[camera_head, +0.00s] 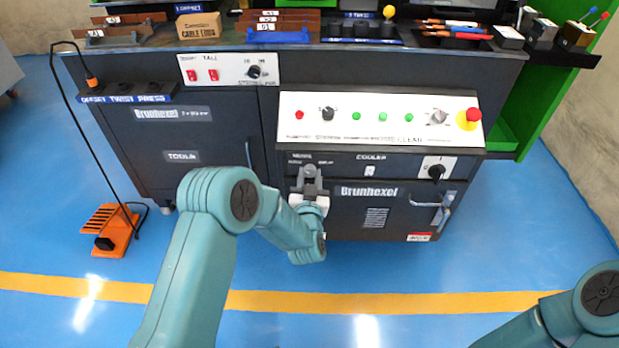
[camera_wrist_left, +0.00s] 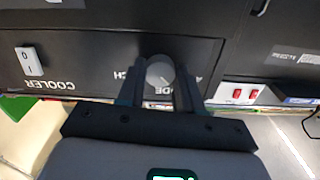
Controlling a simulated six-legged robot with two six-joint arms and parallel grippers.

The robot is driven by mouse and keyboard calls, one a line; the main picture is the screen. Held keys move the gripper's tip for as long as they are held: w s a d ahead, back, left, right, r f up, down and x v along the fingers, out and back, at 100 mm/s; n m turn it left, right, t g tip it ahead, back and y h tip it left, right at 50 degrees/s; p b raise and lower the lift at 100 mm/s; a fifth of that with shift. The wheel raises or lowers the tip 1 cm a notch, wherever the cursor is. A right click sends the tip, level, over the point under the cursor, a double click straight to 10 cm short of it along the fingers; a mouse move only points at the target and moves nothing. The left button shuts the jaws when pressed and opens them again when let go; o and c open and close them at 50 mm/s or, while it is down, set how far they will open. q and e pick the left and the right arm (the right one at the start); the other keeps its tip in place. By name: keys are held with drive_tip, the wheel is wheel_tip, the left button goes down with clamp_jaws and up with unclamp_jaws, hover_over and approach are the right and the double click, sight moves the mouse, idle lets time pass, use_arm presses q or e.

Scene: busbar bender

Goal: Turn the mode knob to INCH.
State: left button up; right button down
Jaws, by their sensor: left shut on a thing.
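The mode knob (camera_wrist_left: 160,72) is a grey round knob on the dark front panel, between the two fingers of my left gripper (camera_wrist_left: 160,92) in the left wrist view. The panel letters appear upside down there. Part of a word ending in "CH" shows to the left of the knob, and an "A" to its right; the fingers hide the rest. The knob's pointer direction is hard to tell. In the head view my left gripper (camera_head: 309,178) is at the panel below the mode label, covering most of the knob. It is shut on the knob. My right gripper is out of view.
A cooler switch (camera_head: 370,171) and a black rotary switch (camera_head: 436,171) sit to the right on the panel. Above is a white button panel (camera_head: 390,135) with a red-and-yellow emergency stop (camera_head: 469,119). An orange pedal (camera_head: 108,230) stands on the floor at left.

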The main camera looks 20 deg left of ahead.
use_arm(q)
drive_tip(key=m+b, duration=0.1)
drive_tip(key=m, duration=0.7)
drive_tip(key=shift+m, duration=0.4)
drive_tip(key=m, duration=0.4)
drive_tip(key=shift+m, duration=2.5)
drive_tip(key=o, duration=1)
drive_tip(key=shift+o, duration=0.2)
